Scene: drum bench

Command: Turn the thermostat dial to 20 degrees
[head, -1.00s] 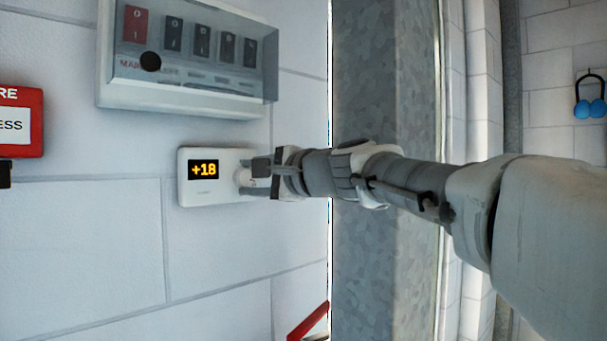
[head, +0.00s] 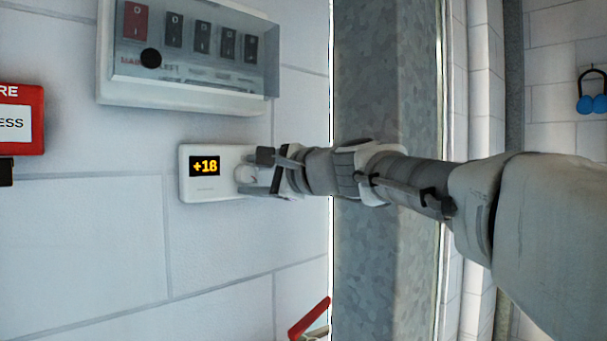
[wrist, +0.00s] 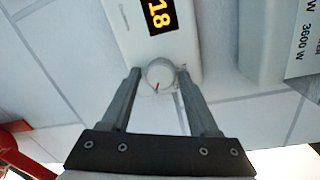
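In the wrist view the dial (wrist: 158,73) shows a red pointer mark towards the lower edge of the picture. My gripper (wrist: 159,72) has one finger on each side of the dial, with what look like narrow gaps between fingertips and dial. It looks open and not clamped on it.
A grey switch box (head: 188,100) with a clear cover sits on the wall just above the thermostat. A red box (head: 20,120) is at the far left. A galvanised post (head: 370,80) stands behind my arm. A red bar (head: 310,320) shows at the bottom. The wall below the thermostat is clear.

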